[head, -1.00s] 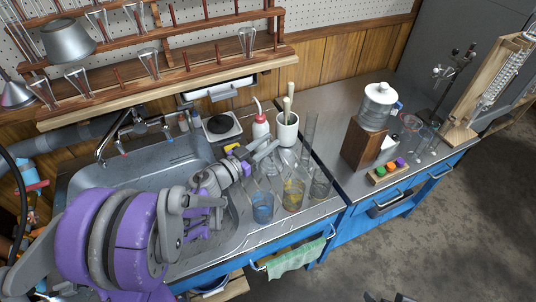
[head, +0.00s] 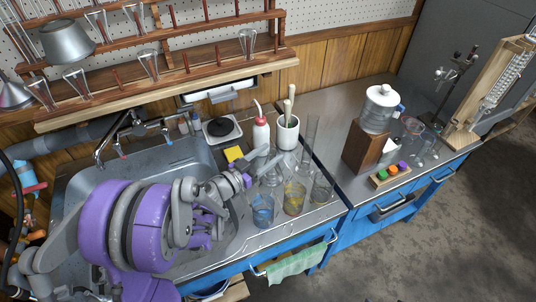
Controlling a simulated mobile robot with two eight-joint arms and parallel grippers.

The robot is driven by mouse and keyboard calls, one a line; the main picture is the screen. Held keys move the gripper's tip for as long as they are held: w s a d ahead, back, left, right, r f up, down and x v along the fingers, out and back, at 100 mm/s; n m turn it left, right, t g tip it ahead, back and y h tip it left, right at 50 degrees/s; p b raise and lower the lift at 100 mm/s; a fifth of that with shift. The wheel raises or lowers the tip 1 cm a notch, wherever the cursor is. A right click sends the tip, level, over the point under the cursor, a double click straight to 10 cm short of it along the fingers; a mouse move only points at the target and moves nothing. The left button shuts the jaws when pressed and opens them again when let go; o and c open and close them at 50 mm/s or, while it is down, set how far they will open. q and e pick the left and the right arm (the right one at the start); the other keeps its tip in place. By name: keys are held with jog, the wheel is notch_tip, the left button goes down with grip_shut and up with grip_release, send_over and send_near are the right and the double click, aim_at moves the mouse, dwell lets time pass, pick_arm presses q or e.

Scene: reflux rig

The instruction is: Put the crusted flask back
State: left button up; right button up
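A clear glass flask (head: 272,177) stands on the steel counter right of the sink, behind the beakers. It is small and partly hidden by my gripper, so I cannot make out any crust. My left gripper (head: 267,160) reaches in from the left over the sink edge. Its two grey fingers are spread apart at the flask's upper part. I cannot tell whether they touch it. My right gripper is not in view.
Beakers with blue (head: 263,211) and yellow (head: 294,199) contents and a greyish beaker (head: 321,188) stand close in front. A wash bottle (head: 261,132), white pot (head: 287,134) and tall cylinder (head: 309,140) stand behind. The sink (head: 84,182) is left.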

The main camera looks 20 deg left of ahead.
pick_arm(q)
jog(key=shift+r, duration=0.2)
jog(key=shift+s+a, duration=0.15)
jog(key=shift+s, duration=0.1)
jog(key=v, duration=1.1)
jog(key=shift+s, duration=0.2)
jog(key=w+a+r+n+y+p, duration=0.1)
jog(key=a+r+n+y+p, duration=0.15)
jog(key=r+y, duration=0.3)
jog(key=w+a+r+n+y+p, duration=0.1)
jog(key=r+n+y+p, duration=0.3)
jog(key=r, duration=0.3)
jog(key=s+d+f+m+g+h+p, duration=0.1)
jog(key=s+d+f+g+p, duration=0.1)
jog(key=s+d+g, duration=0.3)
jog(key=s+d+f+g+h+p, duration=0.1)
jog(key=s+d+f+g+p, duration=0.1)
jog(key=s+d+g, duration=0.3)
jog(key=s+d+f, duration=0.1)
jog(key=s+d, duration=0.1)
jog(key=s, duration=0.2)
jog(key=shift+s+d+f+m+g+h+p, duration=0.2)
jog(key=shift+d+f+m+g+h+p, duration=0.1)
jog(key=shift+d+f+m+h, duration=0.1)
